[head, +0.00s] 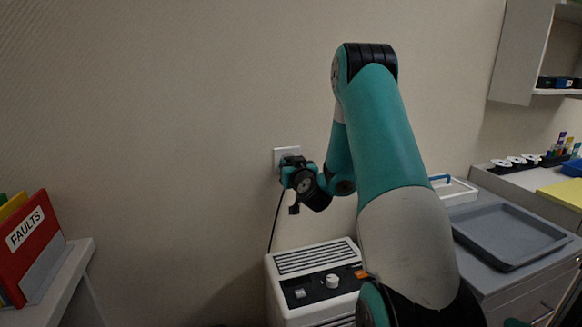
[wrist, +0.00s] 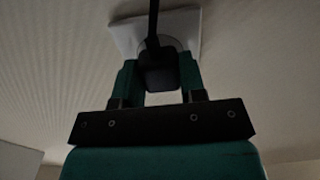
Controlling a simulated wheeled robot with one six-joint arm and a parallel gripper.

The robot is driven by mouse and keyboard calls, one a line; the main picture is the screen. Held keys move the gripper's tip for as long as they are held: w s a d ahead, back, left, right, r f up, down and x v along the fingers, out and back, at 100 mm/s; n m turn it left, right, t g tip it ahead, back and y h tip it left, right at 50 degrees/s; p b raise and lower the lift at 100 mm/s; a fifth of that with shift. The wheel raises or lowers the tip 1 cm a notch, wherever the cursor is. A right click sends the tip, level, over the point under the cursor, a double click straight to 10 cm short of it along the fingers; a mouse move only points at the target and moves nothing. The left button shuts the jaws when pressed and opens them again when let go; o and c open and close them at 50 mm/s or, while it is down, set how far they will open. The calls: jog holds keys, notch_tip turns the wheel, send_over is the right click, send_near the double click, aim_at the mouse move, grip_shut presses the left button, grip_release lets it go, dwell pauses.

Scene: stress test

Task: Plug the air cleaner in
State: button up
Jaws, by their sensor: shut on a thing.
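The air cleaner (head: 318,262), a white box with a top grille, a dark control panel and a knob, stands by the wall. Its dark cord (head: 273,228) runs up to the white wall socket (head: 280,154). My gripper (head: 288,168) is at the socket. In the wrist view, its green fingers are shut on the black plug (wrist: 161,74), with the cord leaving the plug upward in the picture. The plug is in front of the socket's round face (wrist: 122,37), lined up with it or nearly so. I cannot tell how deep it sits; the contact is hidden.
A grey tray (head: 510,262) lies on the cabinet at right, near a white box with a blue handle (head: 455,190). A shelf with a red FAULTS binder (head: 34,245) stands at left. The wall left of the socket is bare.

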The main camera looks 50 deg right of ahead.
jog(key=shift+w+d+p, duration=0.25)
jog(key=shift+w+p, duration=0.15)
jog(key=shift+p, duration=0.15)
jog(key=o, duration=1)
jog(key=shift+c, duration=0.2)
